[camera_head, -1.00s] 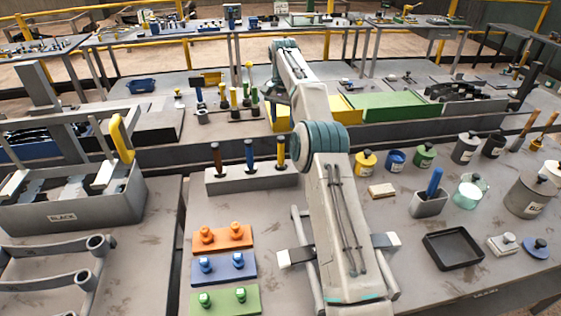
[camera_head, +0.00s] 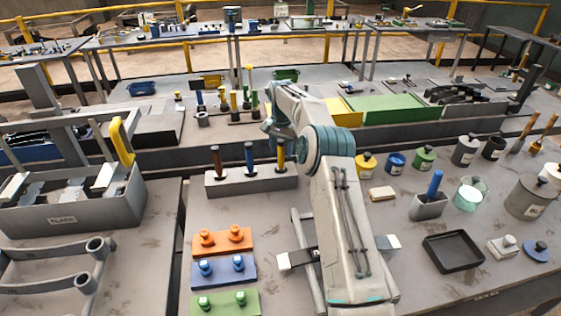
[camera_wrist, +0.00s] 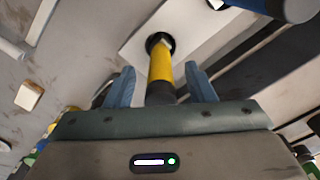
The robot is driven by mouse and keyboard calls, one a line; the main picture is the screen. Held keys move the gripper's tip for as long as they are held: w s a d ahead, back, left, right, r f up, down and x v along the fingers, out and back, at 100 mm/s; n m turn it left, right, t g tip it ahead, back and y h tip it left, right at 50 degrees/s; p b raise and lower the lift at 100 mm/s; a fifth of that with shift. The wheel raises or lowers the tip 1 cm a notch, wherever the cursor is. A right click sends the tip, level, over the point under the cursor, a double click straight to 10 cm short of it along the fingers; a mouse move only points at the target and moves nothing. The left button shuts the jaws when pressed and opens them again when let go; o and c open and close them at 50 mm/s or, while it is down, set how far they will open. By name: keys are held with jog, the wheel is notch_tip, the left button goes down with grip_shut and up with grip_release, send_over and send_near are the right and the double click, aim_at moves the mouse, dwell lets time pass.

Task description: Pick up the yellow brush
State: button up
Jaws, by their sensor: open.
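The yellow brush (camera_head: 281,155) stands upright at the right end of a light grey block rack (camera_head: 232,184). Its dark-tipped yellow handle also shows in the wrist view (camera_wrist: 161,68), where its lower end meets a dark round hole in the rack. My gripper (camera_wrist: 160,76) is open, with one blue finger on each side of the handle. I cannot tell whether either finger touches it. In the head view my arm hides most of the gripper, just beside and above the brush.
A blue-handled tool (camera_head: 249,156) and a brown-handled tool (camera_head: 216,160) stand left of the brush in the rack. An orange block (camera_head: 222,240) lies in front. A yellow pot (camera_head: 366,165) and tan block (camera_head: 382,194) are to the right.

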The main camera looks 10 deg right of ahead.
jog(key=shift+c, duration=0.2)
jog(key=c, duration=1)
